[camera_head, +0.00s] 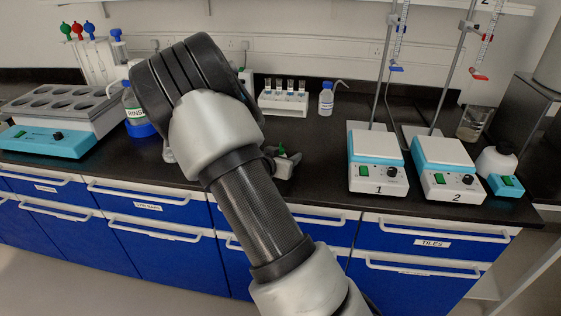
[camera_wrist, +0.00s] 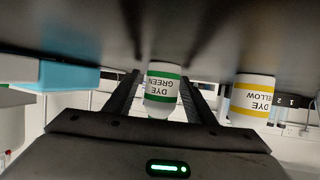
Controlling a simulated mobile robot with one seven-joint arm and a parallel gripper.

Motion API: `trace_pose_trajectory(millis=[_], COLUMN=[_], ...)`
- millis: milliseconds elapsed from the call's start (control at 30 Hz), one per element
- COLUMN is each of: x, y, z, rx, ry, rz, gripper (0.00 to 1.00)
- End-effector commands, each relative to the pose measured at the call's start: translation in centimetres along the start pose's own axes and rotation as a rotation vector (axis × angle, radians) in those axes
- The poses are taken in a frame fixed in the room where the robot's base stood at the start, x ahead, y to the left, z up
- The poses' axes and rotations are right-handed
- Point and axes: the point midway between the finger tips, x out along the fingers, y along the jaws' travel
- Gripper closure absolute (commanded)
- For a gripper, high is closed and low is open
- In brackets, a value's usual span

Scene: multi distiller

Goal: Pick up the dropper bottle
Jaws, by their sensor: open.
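In the wrist view, which is upside down, a white bottle with a green band labelled "DYE GREEN" (camera_wrist: 162,90) stands on the dark bench between the fingers of my gripper (camera_wrist: 160,80). The fingers are open, one on each side of it, with narrow gaps showing. Its top end is not clearly seen near the gripper body. A similar bottle with a yellow label, "DYE YELLOW" (camera_wrist: 252,98), stands to the right, outside the fingers.
The bench (camera_head: 315,155) has bare room right of my arm. Hotplates 1 (camera_head: 378,180) and 2 (camera_head: 447,180) stand farther right. A vial rack (camera_head: 283,102) and a wash bottle (camera_head: 326,102) stand behind. A blue-fronted heating block (camera_head: 45,142) is at left.

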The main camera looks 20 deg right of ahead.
Motion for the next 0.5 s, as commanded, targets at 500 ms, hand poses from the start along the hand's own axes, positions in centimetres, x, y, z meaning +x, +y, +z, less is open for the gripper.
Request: trace_pose_trajectory(millis=[500], x=[-0.06], y=[-0.01], z=[-0.03], rx=[0.000], ry=[0.001], rz=[0.000], gripper=[0.85])
